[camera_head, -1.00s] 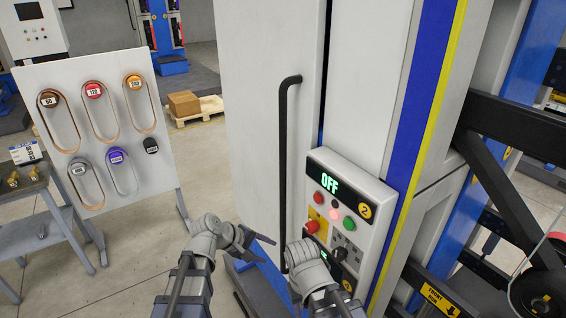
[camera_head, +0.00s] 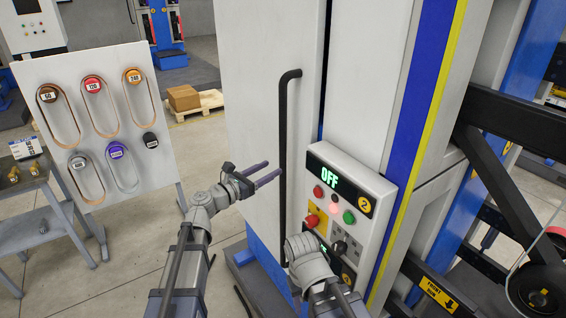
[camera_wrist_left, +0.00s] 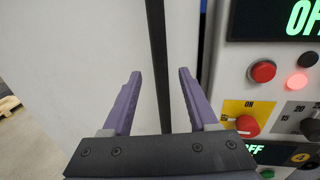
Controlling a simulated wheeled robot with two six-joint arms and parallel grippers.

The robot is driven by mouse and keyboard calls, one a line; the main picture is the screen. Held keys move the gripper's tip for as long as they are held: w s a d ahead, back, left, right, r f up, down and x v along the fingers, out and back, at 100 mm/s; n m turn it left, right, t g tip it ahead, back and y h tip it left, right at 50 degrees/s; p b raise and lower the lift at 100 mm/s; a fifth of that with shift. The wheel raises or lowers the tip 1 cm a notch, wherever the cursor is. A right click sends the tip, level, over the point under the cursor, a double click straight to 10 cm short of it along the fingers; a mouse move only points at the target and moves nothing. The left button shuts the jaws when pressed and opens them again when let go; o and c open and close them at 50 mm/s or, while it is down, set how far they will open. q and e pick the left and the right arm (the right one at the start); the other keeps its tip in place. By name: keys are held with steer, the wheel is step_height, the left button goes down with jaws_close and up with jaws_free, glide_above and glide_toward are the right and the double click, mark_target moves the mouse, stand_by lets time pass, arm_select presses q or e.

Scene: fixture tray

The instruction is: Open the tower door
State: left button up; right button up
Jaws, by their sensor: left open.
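The white tower door (camera_head: 250,90) stands closed, with a long vertical black bar handle (camera_head: 284,150) near its right edge. My left gripper (camera_head: 273,173) is open and empty just left of the handle, around its middle height. In the left wrist view the handle (camera_wrist_left: 157,60) runs upright between the two purple fingers (camera_wrist_left: 157,75), apart from both. I cannot tell how deep it lies between them. My right wrist is low in front of the handle's lower end, and its fingers are hidden.
A control panel (camera_head: 350,195) reading OFF, with several buttons, juts out right of the handle. A white board (camera_head: 70,135) with several hanging belts stands at the left. A grey cart (camera_head: 40,215) is beside it. Open floor lies between board and tower.

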mark_target(283, 162)
arm_select(q)
steer(key=x, duration=0.6)
steer(key=shift+w+d, duration=0.25)
steer(key=shift+d, duration=0.05)
jaws_close()
stand_by(1.2)
